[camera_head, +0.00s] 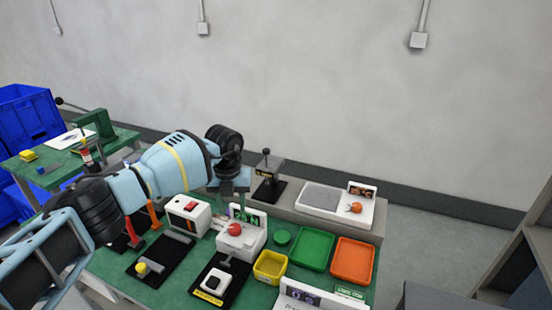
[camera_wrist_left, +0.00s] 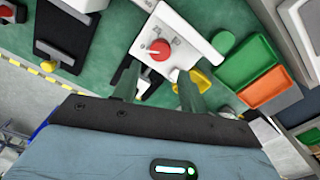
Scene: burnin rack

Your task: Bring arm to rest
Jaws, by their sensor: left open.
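My left arm comes in from the left over the green workbench (camera_head: 140,289). Its gripper (camera_head: 236,190) hangs behind the white device with a red knob (camera_head: 235,229), and it is partly hidden by the wrist and too small to read there. In the left wrist view the gripper's two fingers (camera_wrist_left: 156,82) stand apart with nothing between them. The white device with its red knob (camera_wrist_left: 159,50) lies beyond them. I cannot tell whether the fingers touch anything. My right gripper is in neither view.
A yellow bin (camera_head: 270,267), green tray (camera_head: 312,249) and orange tray (camera_head: 353,260) stand at right. A white box with a red switch (camera_head: 187,213) is near the arm. A grey ledge with a lever fixture (camera_head: 267,172) runs behind.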

